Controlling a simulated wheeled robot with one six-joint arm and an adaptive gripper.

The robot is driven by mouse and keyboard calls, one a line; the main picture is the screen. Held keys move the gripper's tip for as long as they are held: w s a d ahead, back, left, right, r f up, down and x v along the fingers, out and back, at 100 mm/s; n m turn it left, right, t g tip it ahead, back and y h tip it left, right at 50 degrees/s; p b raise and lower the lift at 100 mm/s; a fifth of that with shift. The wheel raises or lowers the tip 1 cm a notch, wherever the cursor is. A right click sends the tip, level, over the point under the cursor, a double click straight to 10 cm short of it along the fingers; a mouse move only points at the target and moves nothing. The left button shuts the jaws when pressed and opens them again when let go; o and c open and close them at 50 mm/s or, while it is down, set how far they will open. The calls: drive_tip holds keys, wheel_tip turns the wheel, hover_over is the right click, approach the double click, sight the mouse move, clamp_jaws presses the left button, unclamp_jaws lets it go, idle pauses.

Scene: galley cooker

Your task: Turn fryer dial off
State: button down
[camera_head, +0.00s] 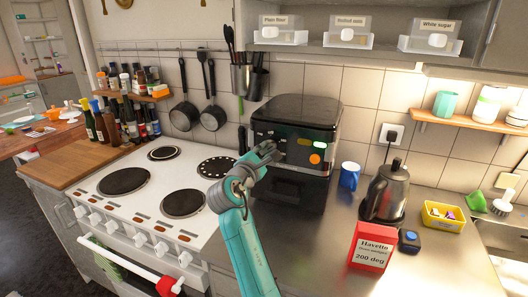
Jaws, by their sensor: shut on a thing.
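The fryer (297,118) is a black box-shaped appliance on the steel counter, near the tiled wall and just right of the cooker. Its front shows a small green patch and a round orange spot. My teal arm reaches up from the bottom of the picture to the fryer's front. My gripper (272,149) is at the left part of that front, shut on the fryer dial. The gripper covers most of the dial, so I cannot make out its setting.
A white cooker (145,222) with several dark plates stands left. To the right are a blue mug (349,175), a dark kettle (388,192), a red box (370,247) marked 200 deg and a yellow tub (443,217). Steel counter is clear between arm and red box.

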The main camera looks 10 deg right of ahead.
drive_tip(key=n, duration=0.5)
drive_tip(key=shift+s+d+r, duration=0.1)
drive_tip(key=shift+d, duration=0.25)
drive_tip(key=shift+d+n, duration=0.1)
drive_tip(key=shift+n, duration=2.2)
drive_tip(key=shift+r, duration=0.15)
drive_tip(key=c, duration=1)
unclamp_jaws()
drive_tip(key=shift+f, duration=0.25)
drive_tip(key=shift+s+a, duration=0.35)
drive_tip(key=shift+a, duration=0.05)
drive_tip(key=v, duration=1.1)
drive_tip(key=shift+s+d, duration=0.1)
